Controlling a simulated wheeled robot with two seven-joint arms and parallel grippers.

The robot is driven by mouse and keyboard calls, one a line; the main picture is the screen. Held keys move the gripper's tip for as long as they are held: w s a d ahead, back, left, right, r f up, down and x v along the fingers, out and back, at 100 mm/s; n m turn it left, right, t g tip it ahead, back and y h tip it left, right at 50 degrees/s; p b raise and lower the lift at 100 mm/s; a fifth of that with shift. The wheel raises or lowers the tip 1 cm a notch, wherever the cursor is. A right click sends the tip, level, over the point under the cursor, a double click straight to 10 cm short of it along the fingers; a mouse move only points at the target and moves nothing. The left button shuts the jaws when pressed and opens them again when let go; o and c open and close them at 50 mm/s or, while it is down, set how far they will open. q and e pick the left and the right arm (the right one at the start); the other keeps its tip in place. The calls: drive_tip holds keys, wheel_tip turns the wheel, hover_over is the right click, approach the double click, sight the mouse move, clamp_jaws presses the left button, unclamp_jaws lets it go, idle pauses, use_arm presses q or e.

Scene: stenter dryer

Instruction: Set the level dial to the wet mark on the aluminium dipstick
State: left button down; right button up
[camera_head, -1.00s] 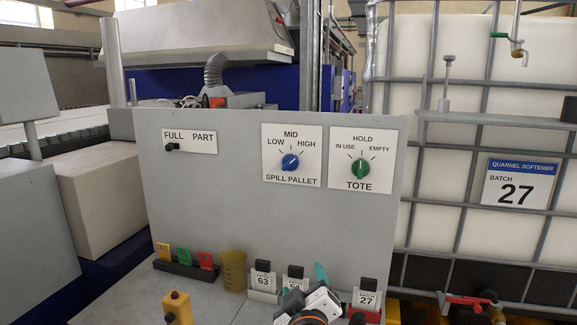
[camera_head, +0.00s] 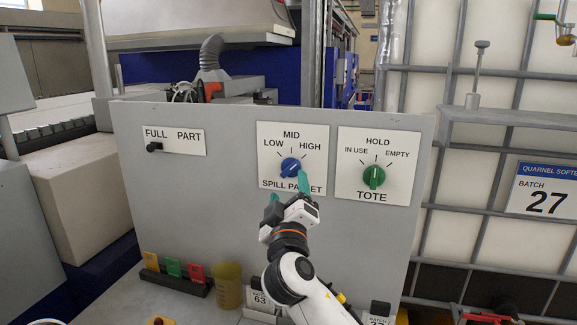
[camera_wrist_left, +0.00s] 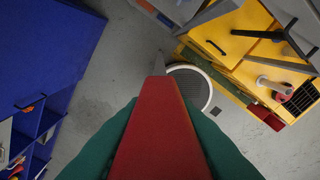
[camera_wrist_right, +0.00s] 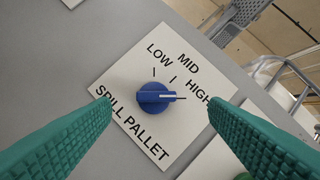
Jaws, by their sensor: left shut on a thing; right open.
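The blue dial (camera_head: 291,168) sits on the white SPILL PALLET plate (camera_head: 264,155), marked LOW, MID and HIGH. In the right wrist view its knob (camera_wrist_right: 153,98) has a white pointer line towards HIGH. My right gripper (camera_head: 288,189) is open in front of the plate, just below the dial; its fingers (camera_wrist_right: 163,106) flank the knob in the picture, seemingly without touching it. My left gripper (camera_wrist_left: 160,112) is seen only in its wrist view, shut on a red bar (camera_wrist_left: 160,140) with a narrow grey strip past its end. I cannot tell if this is the dipstick; no wet mark shows.
The green TOTE dial (camera_head: 374,177) is close right of the blue one. A FULL/PART switch (camera_head: 154,147) is left. Coloured tags (camera_head: 172,267), a yellow cup (camera_head: 228,285) and card holders (camera_head: 261,306) stand below. A caged tank (camera_head: 470,165) is at right.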

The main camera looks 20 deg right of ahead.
sight(289, 171)
use_arm(q)
drive_tip(key=shift+w+d+r+p, duration=0.3)
drive_tip(key=shift+w+r+p, duration=0.4)
drive_tip(key=shift+r, duration=0.2)
use_arm(e)
drive_tip(key=x, duration=0.4)
drive_tip(key=f+x, duration=0.1)
drive_tip(key=x, duration=0.1)
drive_tip(key=shift+w+d, duration=0.2)
drive_tip(key=shift+w, duration=0.05)
use_arm(q)
drive_tip(key=shift+r, duration=0.15)
use_arm(e)
drive_tip(key=shift+w+d+r, duration=0.1)
drive_tip(key=shift+w+r, duration=0.05)
drive_tip(key=shift+w, duration=0.2)
use_arm(q)
drive_tip(key=shift+s+a+r, duration=0.15)
drive_tip(key=shift+s+r, duration=0.05)
drive_tip(key=shift+s, duration=0.15)
use_arm(e)
drive_tip(key=shift+r, duration=0.2)
use_arm(q)
drive_tip(key=shift+w, duration=0.1)
use_arm(e)
drive_tip(key=shift+w+f, duration=0.1)
drive_tip(key=shift+w, duration=0.05)
